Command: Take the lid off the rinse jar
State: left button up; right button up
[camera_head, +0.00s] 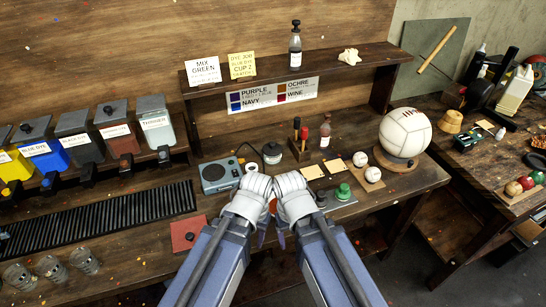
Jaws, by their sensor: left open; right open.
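A small jar with a dark lid (272,149) stands on the bench just beyond my grippers. It looks like the rinse jar, but I cannot read a label on it. The lid appears to be seated on top. My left gripper (252,186) and my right gripper (290,186) are close side by side in front of the jar, over the bench's front part. Both are open, and I see nothing held in them. Their fingertips are largely hidden by my own white wrists, so the exact gap to the jar cannot be told.
A blue-grey device (220,174) stands left of the jar. Bottles and brushes (300,137) stand to its right. A white leather ball (405,132) sits farther right, beyond two small balls. A black slatted rack (100,221) lies left. A shelf (340,65) overhangs the back.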

aim_at(272, 148)
jog(key=i+l+u, duration=0.35)
jog(key=i+l, duration=0.15)
jog(key=i+l+u, duration=0.15)
jog(key=l, duration=0.35)
jog(key=i+l+u, duration=0.15)
jog(key=i+l, duration=0.1)
jog(key=l, duration=0.1)
